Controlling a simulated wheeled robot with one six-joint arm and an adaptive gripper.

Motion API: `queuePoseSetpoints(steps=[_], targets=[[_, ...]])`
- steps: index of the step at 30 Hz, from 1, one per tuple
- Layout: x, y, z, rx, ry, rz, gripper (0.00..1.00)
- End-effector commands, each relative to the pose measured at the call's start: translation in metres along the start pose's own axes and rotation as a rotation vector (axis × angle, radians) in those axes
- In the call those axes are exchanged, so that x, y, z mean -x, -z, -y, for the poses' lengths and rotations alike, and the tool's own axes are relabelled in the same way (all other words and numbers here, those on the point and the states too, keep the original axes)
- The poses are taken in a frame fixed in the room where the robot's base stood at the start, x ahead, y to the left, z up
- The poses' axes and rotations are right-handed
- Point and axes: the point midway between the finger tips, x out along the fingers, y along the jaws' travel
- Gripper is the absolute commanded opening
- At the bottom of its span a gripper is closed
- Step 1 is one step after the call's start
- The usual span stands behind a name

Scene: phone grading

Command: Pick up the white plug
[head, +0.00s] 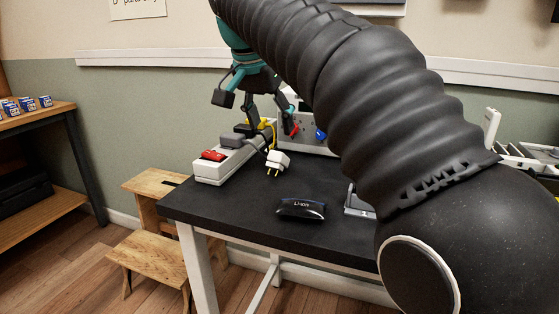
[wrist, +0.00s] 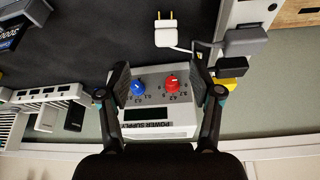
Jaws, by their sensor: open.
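The white plug (head: 277,161) lies on the dark table beside the power strip, its metal prongs pointing toward the head camera. It also shows in the wrist view (wrist: 166,38), at the top centre, with prongs up and a cable running right. My gripper (head: 256,112) is open and empty, above the back of the table near the strip. In the wrist view, its fingers (wrist: 160,84) stand apart over the power supply box (wrist: 152,129), and the plug is beyond the fingertips. Nothing is between the fingers at the plug.
The white power strip (head: 207,175) has a red switch, a grey plug (head: 232,140) and a black and a yellow plug. A black Li-ion battery (head: 301,208) lies toward the table front. A white slotted rack (wrist: 55,93) stands at left in the wrist view.

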Motion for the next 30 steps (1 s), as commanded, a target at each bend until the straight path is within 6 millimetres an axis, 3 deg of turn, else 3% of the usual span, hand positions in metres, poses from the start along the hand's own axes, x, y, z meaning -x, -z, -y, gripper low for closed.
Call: queuePoseSetpoints(steps=[1,7,17,27,30], targets=[[-0.013,-0.002,0.000,0.001,-0.001,0.001,0.65],[-0.046,-0.002,0.001,0.002,-0.001,0.001,0.65],[-0.065,0.000,0.001,0.000,0.000,0.000,0.65],[-0.108,0.002,0.007,-0.001,-0.002,0.001,0.65],[-0.113,0.002,0.007,-0.002,-0.001,0.000,0.65]])
